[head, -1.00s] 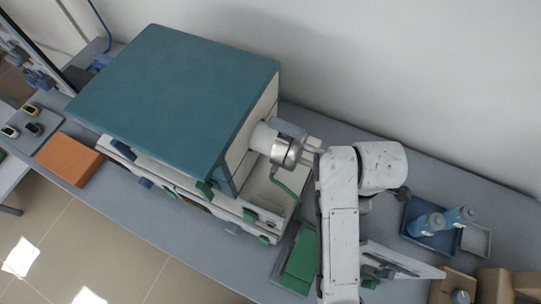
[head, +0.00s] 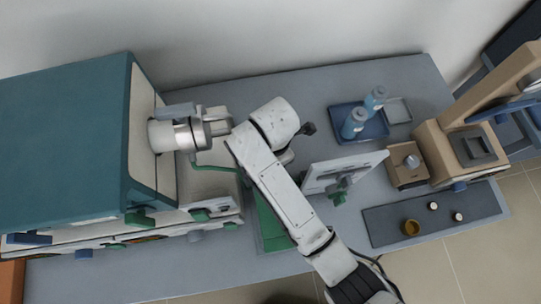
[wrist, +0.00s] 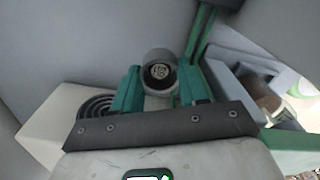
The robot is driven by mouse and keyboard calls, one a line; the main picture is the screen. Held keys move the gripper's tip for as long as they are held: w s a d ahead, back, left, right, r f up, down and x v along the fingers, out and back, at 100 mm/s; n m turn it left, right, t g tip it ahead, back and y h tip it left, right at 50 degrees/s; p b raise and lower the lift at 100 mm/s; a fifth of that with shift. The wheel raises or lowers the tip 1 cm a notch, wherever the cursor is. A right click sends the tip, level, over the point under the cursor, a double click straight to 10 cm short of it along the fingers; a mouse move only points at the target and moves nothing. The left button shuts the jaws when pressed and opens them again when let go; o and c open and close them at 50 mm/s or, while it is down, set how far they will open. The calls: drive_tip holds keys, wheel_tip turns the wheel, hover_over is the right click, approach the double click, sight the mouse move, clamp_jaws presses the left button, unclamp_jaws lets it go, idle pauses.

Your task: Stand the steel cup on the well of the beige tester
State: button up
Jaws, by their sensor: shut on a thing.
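In the wrist view my gripper (wrist: 160,82) has its two green fingers closed on a grey, round, open-topped thing, the steel cup (wrist: 158,57). I look down into its mouth. In the head view my arm bends over the right side of the teal furnace; my wrist hides the fingers, and I cannot make out the cup there. The beige tester (head: 437,142) stands at the right end of the bench, well away from my gripper. It has a tall slanted column and a dark square recess (head: 474,147), which looks like the well.
The teal furnace (head: 62,140) fills the left. A tilted white panel (head: 342,172) stands between arm and tester. A small tan box (head: 408,175) and a dark mat (head: 385,225) are near the tester.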

drive_tip(key=shift+f, duration=2.7)
drive_tip(key=shift+f, duration=0.1)
drive_tip(key=o, duration=1.1)
